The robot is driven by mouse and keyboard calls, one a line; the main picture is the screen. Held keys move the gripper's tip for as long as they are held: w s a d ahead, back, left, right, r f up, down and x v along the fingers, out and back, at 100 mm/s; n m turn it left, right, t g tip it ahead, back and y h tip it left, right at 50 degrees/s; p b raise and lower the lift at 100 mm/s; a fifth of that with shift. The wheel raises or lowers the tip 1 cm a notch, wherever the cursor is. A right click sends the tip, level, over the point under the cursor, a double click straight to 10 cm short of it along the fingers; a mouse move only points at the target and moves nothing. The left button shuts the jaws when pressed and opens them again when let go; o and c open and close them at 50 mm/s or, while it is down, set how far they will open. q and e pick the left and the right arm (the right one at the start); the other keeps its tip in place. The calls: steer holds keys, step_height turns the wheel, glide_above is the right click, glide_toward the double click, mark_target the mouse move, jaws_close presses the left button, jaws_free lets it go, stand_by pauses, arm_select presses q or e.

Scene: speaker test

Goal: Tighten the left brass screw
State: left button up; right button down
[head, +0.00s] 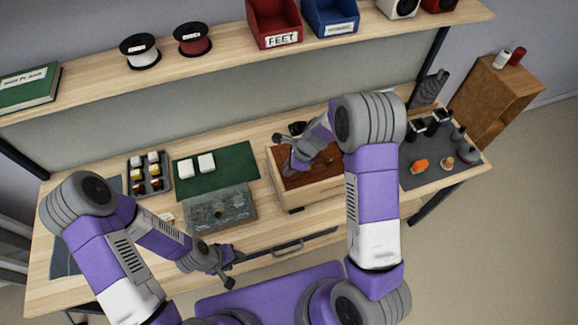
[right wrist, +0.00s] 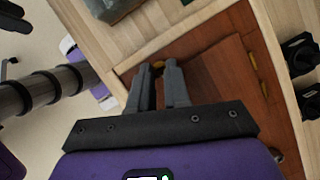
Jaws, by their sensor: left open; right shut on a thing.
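An open light-wood speaker box (head: 297,201) sits at the middle right of the bench, with a red-brown panel (head: 303,182) inside it. The panel (right wrist: 220,75) also shows in the right wrist view. There the tips of my right gripper (right wrist: 158,66) are close together around the left brass screw (right wrist: 157,65) at the panel's edge. The fingers mostly hide this screw. Another brass piece (right wrist: 252,60) shows farther right on the panel. In the head view my right gripper (head: 287,167) is low over the box's left part. My left gripper (head: 235,270) is open and empty before the bench's front edge.
A green mat (head: 232,158) with two white blocks, a grey mottled tray (head: 220,210) and a parts tray (head: 150,188) lie left of the box. A dark mat (head: 437,178) with small items lies right. A shelf (head: 215,70) with spools and bins runs behind.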

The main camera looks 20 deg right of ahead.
stand_by(0.5)
steer(key=c, duration=1.1)
jaws_free()
steer(key=shift+r, duration=0.1)
steer(key=v, duration=0.7)
steer(key=shift+r+p, duration=0.2)
steer(key=shift+p, duration=0.25)
